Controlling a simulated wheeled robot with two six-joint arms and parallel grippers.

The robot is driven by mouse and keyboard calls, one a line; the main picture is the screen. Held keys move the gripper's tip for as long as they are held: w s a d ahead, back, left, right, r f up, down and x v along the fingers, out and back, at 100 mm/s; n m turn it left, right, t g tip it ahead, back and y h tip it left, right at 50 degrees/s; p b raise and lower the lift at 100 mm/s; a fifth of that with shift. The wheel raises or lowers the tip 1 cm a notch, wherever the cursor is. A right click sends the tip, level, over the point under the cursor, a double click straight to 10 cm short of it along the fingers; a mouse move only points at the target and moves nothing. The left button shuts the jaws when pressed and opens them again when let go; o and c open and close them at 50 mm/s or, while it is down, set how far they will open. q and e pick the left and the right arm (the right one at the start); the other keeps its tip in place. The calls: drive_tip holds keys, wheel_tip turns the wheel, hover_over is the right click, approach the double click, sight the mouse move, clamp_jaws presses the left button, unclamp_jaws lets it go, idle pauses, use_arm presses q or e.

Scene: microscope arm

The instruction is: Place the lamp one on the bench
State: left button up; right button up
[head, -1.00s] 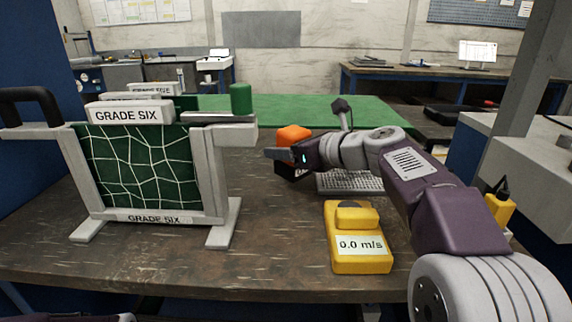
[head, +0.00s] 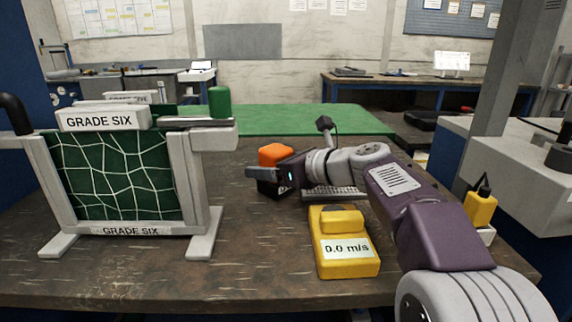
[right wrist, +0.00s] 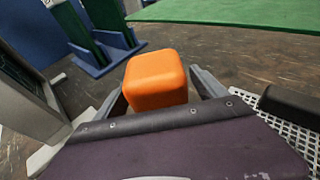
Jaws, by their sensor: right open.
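My left gripper is out of view.
A grey frame with green netting and "GRADE SIX" signs (head: 99,119) stands left. A yellow meter reading 0.0 m/s (head: 343,262) stands at the front. A green mat (head: 290,120) lies behind. Bare bench lies between frame and meter.

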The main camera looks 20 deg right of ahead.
drive_tip(key=p+v, duration=0.2)
drive_tip(key=v, duration=0.8)
drive_tip(key=shift+s+d+r+p, duration=0.1)
drive_tip(key=shift+d+r+p, duration=0.1)
drive_tip(key=shift+p, duration=0.1)
drive_tip(key=shift+s, duration=0.3)
